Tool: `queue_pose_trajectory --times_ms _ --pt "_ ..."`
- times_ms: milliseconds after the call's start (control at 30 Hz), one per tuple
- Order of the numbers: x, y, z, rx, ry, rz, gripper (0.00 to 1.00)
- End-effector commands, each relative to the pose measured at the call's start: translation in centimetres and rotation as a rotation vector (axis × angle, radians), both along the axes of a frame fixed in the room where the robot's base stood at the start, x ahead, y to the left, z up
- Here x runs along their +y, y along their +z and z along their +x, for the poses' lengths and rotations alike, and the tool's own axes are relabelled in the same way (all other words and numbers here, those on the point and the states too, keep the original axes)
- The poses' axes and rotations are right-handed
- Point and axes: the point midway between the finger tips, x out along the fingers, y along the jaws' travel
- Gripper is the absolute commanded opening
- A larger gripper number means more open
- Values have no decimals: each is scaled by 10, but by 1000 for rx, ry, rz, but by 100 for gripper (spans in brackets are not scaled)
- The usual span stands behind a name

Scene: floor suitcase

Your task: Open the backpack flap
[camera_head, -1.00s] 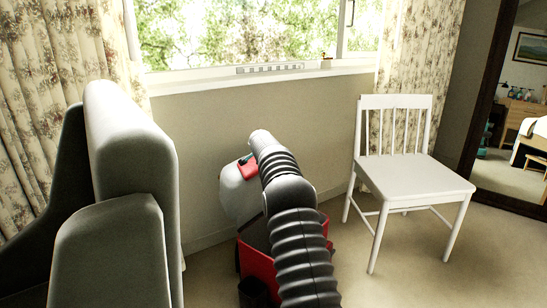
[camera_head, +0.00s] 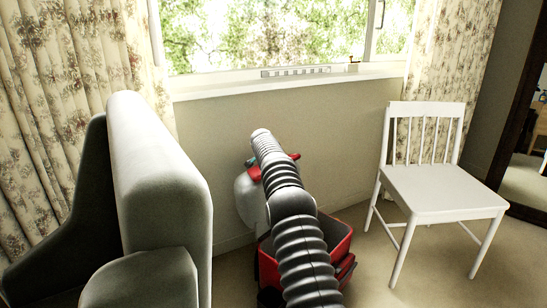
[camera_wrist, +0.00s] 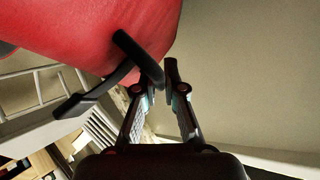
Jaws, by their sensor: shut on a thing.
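The backpack stands on the floor by the wall, partly hidden behind my arm. Its red body (camera_head: 338,240) shows an open top with a dark inside. A pale grey rounded panel (camera_head: 247,203) rises at its back left, with a red part (camera_head: 254,173) at its upper end; it looks like the raised flap. In the wrist view a red surface (camera_wrist: 90,28) fills the upper left, with a black strap or handle (camera_wrist: 98,95) hanging from it. My gripper (camera_wrist: 160,88) is shut on this black piece.
A grey armchair (camera_head: 160,190) stands close on the left. A white chair (camera_head: 440,190) stands to the right. The wall and window sill (camera_head: 290,88) are behind the backpack. Carpet is free between backpack and chair.

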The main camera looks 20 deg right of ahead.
Motion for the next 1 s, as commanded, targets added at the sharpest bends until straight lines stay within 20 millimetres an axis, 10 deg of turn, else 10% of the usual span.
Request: queue_pose_trajectory --times_ms 200,333,1000 --pt "-1 3 0 -5 0 -3 0" --pt "0 3 1 -5 2 -3 35" --pt "12 21 -19 -3 2 -3 35"
